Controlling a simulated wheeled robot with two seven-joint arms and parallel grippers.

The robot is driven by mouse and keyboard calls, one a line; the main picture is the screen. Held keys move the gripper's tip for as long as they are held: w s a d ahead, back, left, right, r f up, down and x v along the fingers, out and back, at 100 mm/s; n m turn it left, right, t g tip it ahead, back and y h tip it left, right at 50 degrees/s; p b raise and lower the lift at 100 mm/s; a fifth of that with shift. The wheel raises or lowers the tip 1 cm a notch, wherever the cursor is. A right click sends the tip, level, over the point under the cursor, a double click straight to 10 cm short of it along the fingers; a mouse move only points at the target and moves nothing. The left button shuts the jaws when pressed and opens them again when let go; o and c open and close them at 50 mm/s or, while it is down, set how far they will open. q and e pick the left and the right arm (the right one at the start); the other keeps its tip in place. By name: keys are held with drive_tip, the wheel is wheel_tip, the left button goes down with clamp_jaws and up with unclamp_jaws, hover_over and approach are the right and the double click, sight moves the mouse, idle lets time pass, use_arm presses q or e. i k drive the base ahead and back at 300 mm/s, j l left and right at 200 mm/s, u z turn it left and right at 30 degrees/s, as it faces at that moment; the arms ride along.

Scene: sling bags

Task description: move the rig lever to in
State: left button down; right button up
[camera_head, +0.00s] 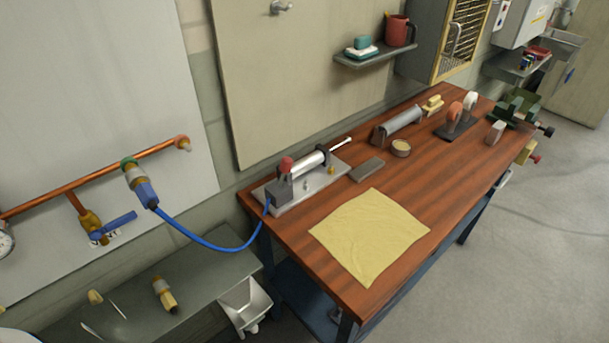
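A metal rig with a cylinder (308,164) is mounted on a grey plate (312,190) at the left end of the wooden bench. A red knob (286,163) stands up at the cylinder's left end; it looks like the rig lever, but its stem is too small to make out. A thin rod with a pale tip (343,143) sticks out to the right. A blue hose (215,246) runs from the rig's left end to a fitting (138,181) on the wall pipe. I cannot read any in or out marking. Neither of my grippers is in view.
A yellow cloth (370,235) lies on the bench (290,244) in front of the rig. A grey block (367,169), a round tin (400,148) and a tape dispenser (457,121) stand farther right. A copper pipe with a blue-handled valve (115,227) is on the left wall.

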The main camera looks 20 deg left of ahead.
sight(287, 162)
drive_tip(key=i+l, duration=0.15)
drive_tip(key=l, duration=0.25)
drive_tip(key=i+l, duration=0.15)
drive_tip(key=l, duration=0.2)
drive_tip(key=i+l+u, duration=0.1)
drive_tip(key=l, duration=0.3)
drive_tip(key=i+l, duration=0.15)
drive_tip(key=l, duration=0.2)
drive_tip(key=u, duration=1.5)
